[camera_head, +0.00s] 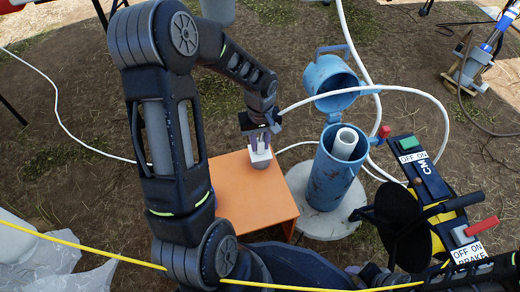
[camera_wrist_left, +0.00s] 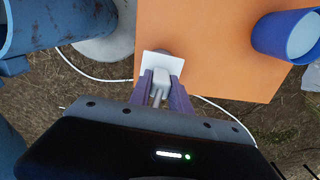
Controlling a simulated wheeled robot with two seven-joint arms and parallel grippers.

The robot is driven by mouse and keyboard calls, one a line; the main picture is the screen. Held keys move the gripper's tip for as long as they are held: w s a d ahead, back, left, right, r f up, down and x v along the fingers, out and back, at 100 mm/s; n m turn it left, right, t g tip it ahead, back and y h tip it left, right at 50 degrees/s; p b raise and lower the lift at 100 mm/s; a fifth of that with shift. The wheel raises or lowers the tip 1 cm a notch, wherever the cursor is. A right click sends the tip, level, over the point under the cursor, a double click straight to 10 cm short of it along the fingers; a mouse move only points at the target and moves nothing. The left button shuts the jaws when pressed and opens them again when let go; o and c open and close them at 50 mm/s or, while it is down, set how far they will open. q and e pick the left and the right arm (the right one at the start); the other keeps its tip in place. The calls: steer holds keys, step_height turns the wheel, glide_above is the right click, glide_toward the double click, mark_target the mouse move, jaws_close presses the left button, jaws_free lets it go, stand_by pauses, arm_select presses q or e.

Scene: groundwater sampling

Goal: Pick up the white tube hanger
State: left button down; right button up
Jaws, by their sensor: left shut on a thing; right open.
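The white tube hanger (camera_head: 260,155) is a small white plate at the far part of the orange table. It also shows in the left wrist view (camera_wrist_left: 152,65), between and just ahead of the fingertips. My left gripper (camera_head: 261,133) reaches down onto it from above and is shut on its narrow upper part. In the left wrist view the two fingers (camera_wrist_left: 161,88) close around a light prong-like piece of it. A grey rounded thing shows just under the plate. I cannot tell whether the hanger touches the table.
The orange table (camera_head: 265,200) stands beside an open blue well casing (camera_head: 330,180) with a white inner pipe (camera_head: 345,143). A blue cup (camera_wrist_left: 283,38) stands on the table. White tubing (camera_head: 415,90) loops around the well. A black reel (camera_head: 400,225) is at right.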

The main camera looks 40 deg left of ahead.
arm_select(q)
step_height(320, 180, up, 10)
steer(key=p, duration=0.4)
stand_by(0.9)
